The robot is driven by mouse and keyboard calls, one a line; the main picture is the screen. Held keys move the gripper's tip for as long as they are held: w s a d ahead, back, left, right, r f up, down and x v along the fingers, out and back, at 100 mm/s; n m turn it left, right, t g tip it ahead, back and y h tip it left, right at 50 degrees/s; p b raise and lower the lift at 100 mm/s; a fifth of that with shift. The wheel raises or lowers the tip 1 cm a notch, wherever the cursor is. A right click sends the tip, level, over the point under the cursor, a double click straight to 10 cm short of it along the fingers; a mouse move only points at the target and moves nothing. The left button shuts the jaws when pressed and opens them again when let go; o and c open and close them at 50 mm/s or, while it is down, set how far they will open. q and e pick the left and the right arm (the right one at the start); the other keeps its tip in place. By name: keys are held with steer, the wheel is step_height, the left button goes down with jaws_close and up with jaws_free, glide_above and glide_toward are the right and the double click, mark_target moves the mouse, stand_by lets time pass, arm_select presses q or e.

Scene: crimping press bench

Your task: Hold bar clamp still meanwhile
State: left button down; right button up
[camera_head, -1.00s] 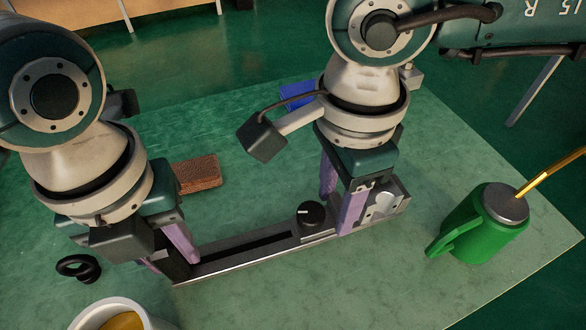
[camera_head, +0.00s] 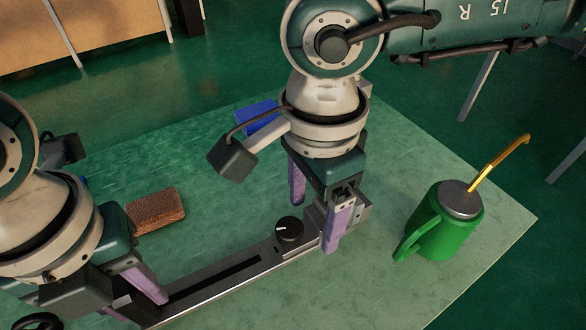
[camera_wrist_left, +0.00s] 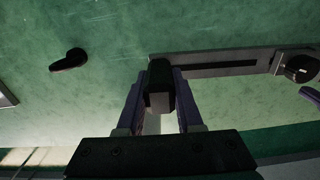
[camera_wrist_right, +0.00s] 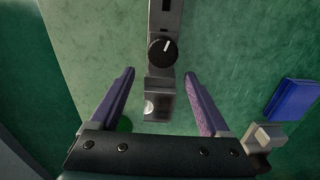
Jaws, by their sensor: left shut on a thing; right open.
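The bar clamp (camera_head: 215,283) is a long grey metal bar with a dark slot, a black knob (camera_head: 289,229) and a metal end block (camera_wrist_right: 158,103). It lies on the green table. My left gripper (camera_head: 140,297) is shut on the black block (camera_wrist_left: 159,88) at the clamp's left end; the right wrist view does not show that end. My right gripper (camera_head: 316,222) is open near the knob end. In the right wrist view its fingers (camera_wrist_right: 159,76) stand apart on both sides of the end block, with a gap on each side.
A green can (camera_head: 440,232) with a brass spout stands right of the clamp. A brown brick-like block (camera_head: 156,211) lies behind the bar. A blue box (camera_head: 257,117) lies behind my right arm. A black item (camera_wrist_left: 69,60) lies near my left gripper. The table's front right is clear.

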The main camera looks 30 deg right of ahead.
mark_target(289, 227)
step_height(289, 227, up, 12)
steer(key=shift+f, duration=0.15)
stand_by(0.4)
steer(key=shift+a, duration=0.1)
steer(key=shift+c, duration=0.6)
steer(key=a+f+n, duration=0.1)
steer(key=f, duration=0.2)
steer(key=a+f+n, duration=0.1)
steer(key=f, duration=0.3)
steer(key=a+f+n, duration=0.1)
steer(key=f, duration=0.3)
steer(key=shift+f, duration=0.15)
jaws_close()
